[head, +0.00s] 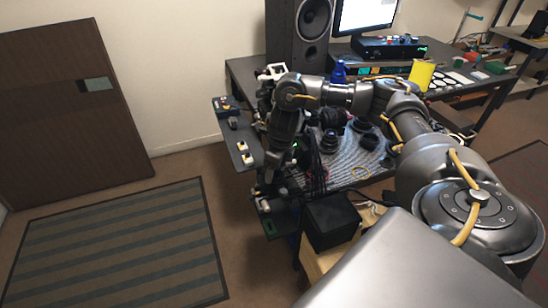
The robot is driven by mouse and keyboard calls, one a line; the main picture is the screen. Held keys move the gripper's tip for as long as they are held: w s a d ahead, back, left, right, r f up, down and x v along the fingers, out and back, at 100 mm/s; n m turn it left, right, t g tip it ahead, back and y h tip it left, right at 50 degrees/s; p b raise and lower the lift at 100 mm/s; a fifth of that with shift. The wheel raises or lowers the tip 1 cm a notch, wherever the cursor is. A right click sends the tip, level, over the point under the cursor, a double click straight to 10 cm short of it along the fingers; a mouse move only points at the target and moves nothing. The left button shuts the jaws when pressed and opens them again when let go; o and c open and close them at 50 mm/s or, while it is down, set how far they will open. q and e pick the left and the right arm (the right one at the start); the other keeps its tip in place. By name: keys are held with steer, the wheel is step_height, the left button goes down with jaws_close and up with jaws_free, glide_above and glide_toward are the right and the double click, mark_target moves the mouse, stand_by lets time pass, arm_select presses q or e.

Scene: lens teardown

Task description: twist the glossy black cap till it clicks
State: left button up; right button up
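One arm of mine comes in from the right and bends down over the left end of the workbench. Its gripper, my right one (263,196), is at the bench's left front corner, small and dark among cables, so I cannot tell whether it is open or shut. Several dark round lens parts stand on a grey patterned mat (345,172): one (330,142) is nearest the arm, another (370,142) is to its right. I cannot tell which, if any, is the glossy black cap. My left gripper is out of view.
A speaker (298,35) and a monitor (366,14) stand at the back of the bench. A yellow object (421,74) is at the right. A black box (331,220) sits in front. Floor with a striped rug (120,250) is open at the left.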

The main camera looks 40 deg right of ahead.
steer(key=shift+m+p, duration=0.35)
steer(key=shift+m, duration=0.15)
steer(key=shift+c, duration=1.3)
steer(key=o, duration=1.3)
